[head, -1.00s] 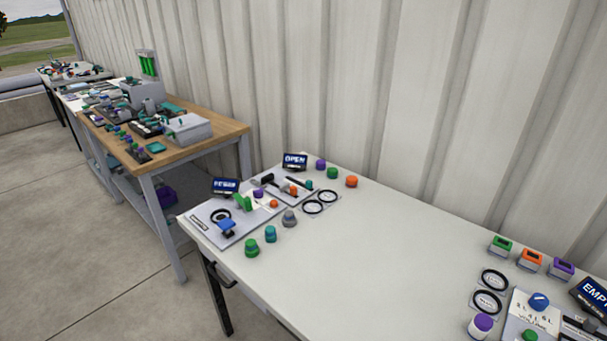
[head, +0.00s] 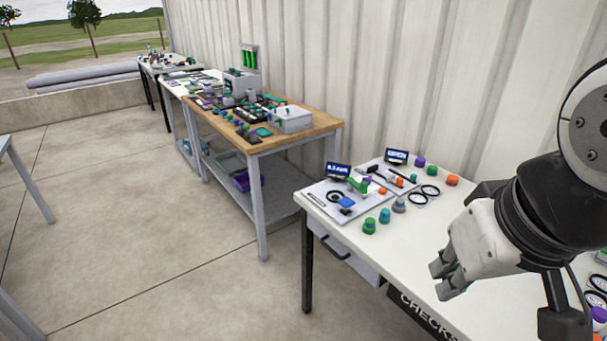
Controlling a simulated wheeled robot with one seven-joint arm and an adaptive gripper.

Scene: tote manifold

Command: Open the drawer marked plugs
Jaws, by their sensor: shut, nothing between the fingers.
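A light grey drawer front (head: 362,265) sits under the white table's front edge, near its left end. A dark bar handle (head: 334,248) is on it, and the drawer looks closed. I cannot read any plugs marking on it. My gripper (head: 442,279) is at the right, in front of the white table and to the right of the drawer handle. It is shut and empty, apart from the handle, with its fingers pointing left and down.
The white table (head: 322,207) bears a small display board, coloured caps and black rings. A wooden-topped bench (head: 300,133) stands behind to the left.

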